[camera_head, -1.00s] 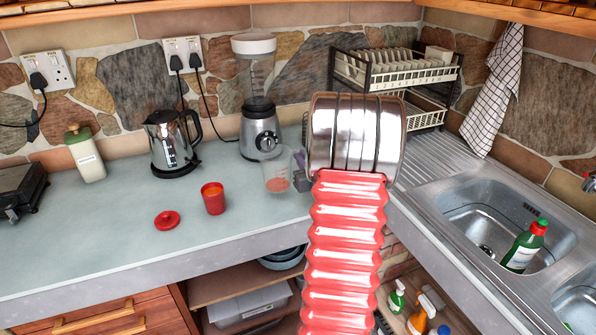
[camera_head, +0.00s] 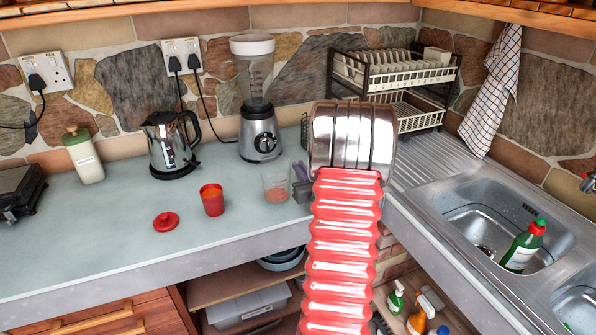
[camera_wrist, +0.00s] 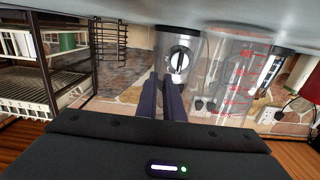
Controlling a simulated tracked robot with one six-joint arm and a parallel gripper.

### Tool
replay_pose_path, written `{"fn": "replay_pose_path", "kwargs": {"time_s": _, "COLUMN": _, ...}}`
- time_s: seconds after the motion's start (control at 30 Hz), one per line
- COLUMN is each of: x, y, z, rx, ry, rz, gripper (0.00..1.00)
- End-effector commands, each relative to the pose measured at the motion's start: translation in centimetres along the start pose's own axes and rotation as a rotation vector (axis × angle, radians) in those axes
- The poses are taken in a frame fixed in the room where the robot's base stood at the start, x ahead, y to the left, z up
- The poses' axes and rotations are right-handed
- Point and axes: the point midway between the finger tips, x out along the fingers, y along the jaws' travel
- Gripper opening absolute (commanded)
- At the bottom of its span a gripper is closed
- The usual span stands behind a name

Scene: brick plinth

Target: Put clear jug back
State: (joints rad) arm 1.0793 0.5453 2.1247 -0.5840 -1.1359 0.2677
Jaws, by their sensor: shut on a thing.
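The clear jug (camera_head: 276,184), with red marks, is at the right part of the counter, in front of the blender. It stands at or just above the counter top; I cannot tell which. In the wrist view, which looks upside down, the jug (camera_wrist: 238,85) is right of my fingers. My gripper (camera_head: 301,178) is at the jug's right side, mostly hidden behind my arm in the head view. In the wrist view my gripper's dark fingers (camera_wrist: 163,90) are close together and shut on the jug at its handle side. The handle itself is hidden.
A red cup (camera_head: 212,200) and red lid (camera_head: 166,222) are left of the jug. The blender (camera_head: 260,137) and kettle (camera_head: 170,147) stand behind. A dish rack (camera_head: 405,68) and sink (camera_head: 500,222) are to the right. The front left counter (camera_head: 90,235) is clear.

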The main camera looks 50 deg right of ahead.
Motion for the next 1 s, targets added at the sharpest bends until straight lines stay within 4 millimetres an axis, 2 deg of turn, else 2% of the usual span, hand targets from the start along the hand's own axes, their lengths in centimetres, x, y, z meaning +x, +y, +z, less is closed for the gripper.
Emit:
{"fn": "replay_pose_path", "kwargs": {"time_s": 0.1, "x": 0.0, "y": 0.0, "z": 0.2, "rx": 0.001, "ry": 0.0, "rz": 0.0, "gripper": 0.0}}
{"fn": "replay_pose_path", "kwargs": {"time_s": 0.13, "x": 0.0, "y": 0.0, "z": 0.2, "rx": 0.0, "ry": -0.001, "rz": 0.0, "gripper": 0.08}}
{"fn": "replay_pose_path", "kwargs": {"time_s": 0.4, "x": 0.0, "y": 0.0, "z": 0.2, "rx": 0.0, "ry": 0.0, "rz": -0.001, "gripper": 0.27}}
{"fn": "replay_pose_path", "kwargs": {"time_s": 0.73, "x": 0.0, "y": -0.1, "z": -0.1, "rx": 0.0, "ry": 0.0, "rz": -0.001, "gripper": 0.27}}
{"fn": "replay_pose_path", "kwargs": {"time_s": 0.87, "x": -1.0, "y": 0.0, "z": 0.0, "rx": 0.0, "ry": -0.002, "rz": 0.0, "gripper": 0.27}}
{"fn": "replay_pose_path", "kwargs": {"time_s": 1.0, "x": -3.0, "y": 0.1, "z": 0.0, "rx": 0.001, "ry": -0.001, "rz": 0.002, "gripper": 0.27}}
